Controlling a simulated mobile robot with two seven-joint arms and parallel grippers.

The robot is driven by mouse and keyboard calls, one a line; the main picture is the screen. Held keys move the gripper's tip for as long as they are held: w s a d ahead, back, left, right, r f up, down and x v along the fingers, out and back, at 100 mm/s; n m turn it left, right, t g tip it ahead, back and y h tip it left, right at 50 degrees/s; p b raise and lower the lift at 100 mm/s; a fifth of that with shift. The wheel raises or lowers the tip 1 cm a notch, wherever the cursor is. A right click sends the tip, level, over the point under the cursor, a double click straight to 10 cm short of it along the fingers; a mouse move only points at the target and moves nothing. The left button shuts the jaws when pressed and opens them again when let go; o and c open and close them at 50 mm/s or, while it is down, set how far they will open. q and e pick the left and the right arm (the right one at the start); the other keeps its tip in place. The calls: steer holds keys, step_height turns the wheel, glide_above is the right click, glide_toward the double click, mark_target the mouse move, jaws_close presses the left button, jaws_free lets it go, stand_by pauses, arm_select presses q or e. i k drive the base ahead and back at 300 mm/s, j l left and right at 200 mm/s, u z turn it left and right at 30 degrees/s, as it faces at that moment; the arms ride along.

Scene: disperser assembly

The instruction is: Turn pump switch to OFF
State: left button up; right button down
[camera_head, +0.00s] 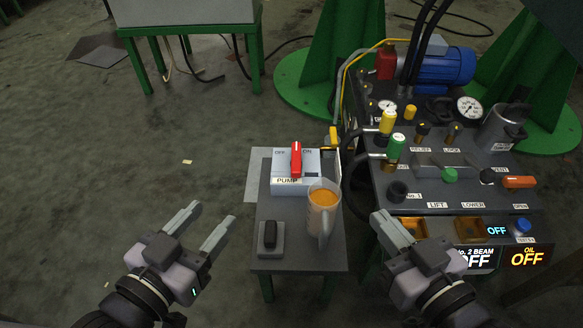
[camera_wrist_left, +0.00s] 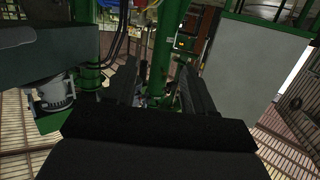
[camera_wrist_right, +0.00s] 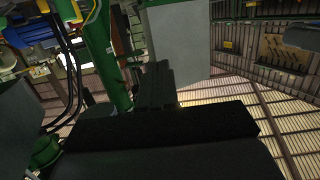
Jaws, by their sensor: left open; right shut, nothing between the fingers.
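The pump switch is a white box (camera_head: 283,187) labelled PUMP, with OFF and ON marks along its top edge, on a small dark table (camera_head: 267,208). Its red lever (camera_head: 296,158) stands near the middle, closer to the ON mark. My left gripper (camera_head: 211,224) is open and empty, left of the table and apart from the switch; its fingers show in the left wrist view (camera_wrist_left: 158,92). My right gripper (camera_head: 385,221) is shut and empty, right of the table beside the control panel; its closed fingers show in the right wrist view (camera_wrist_right: 155,85). The switch is not recognisable in the wrist views.
A clear jug of orange liquid (camera_head: 322,205) stands in front of the switch to the right. A black rocker on a grey plate (camera_head: 270,236) lies near the table's front left. A control panel (camera_head: 432,187) with levers and a blue motor (camera_head: 446,66) fills the right.

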mark_target(296, 162)
steer(key=u, duration=0.35)
steer(key=j+u, duration=0.15)
steer(key=u, duration=0.6)
steer(key=i+j+u, duration=0.2)
steer(key=j, duration=0.2)
steer(key=i+j+u, duration=0.25)
steer(key=i+j+z, duration=0.2)
steer(key=i+z, duration=0.2)
steer(key=i+j+z, duration=0.4)
steer(key=i+z, duration=0.1)
steer(key=z, duration=0.35)
steer(key=i+z, duration=0.1)
steer(key=z, duration=0.4)
steer(key=i+j+z, duration=0.1)
steer(key=z, duration=0.35)
steer(key=j+z, duration=0.2)
steer(key=z, duration=0.25)
steer(key=i+j+z, duration=0.15)
steer(key=z, duration=0.35)
steer(key=i+j+z, duration=0.1)
steer(key=j+z, duration=0.15)
steer(key=z, duration=0.2)
steer(key=j+z, duration=0.25)
steer(key=z, duration=0.2)
steer(key=i+j+z, duration=0.15)
steer(key=i, duration=0.2)
